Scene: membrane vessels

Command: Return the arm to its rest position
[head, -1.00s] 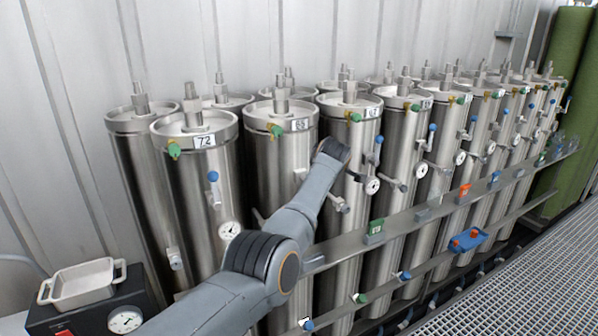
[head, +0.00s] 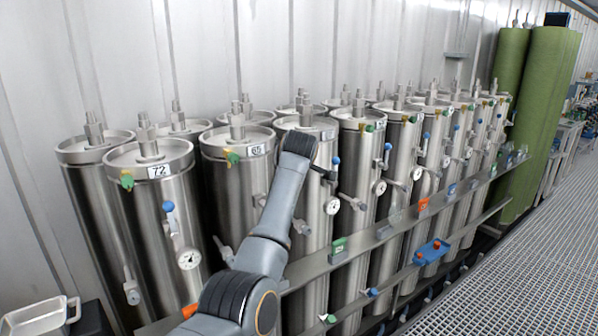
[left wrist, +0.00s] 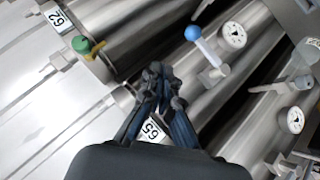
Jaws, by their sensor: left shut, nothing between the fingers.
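My left arm (head: 262,250) rises from the bottom of the head view, in front of the steel vessels, and its far end is at the upper rim of a vessel. My left gripper does not show in the head view, hidden behind that end. In the left wrist view my left gripper (left wrist: 158,92) is shut and empty. My right gripper is in neither view.
Steel vessels, one labelled 72 (head: 150,205), stand in rows along the wall. Gauges, blue-handled valves and a metal rail (head: 365,243) stick out in front. A metal tray (head: 38,316) is at lower left. Grating floor (head: 510,265) is clear at right.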

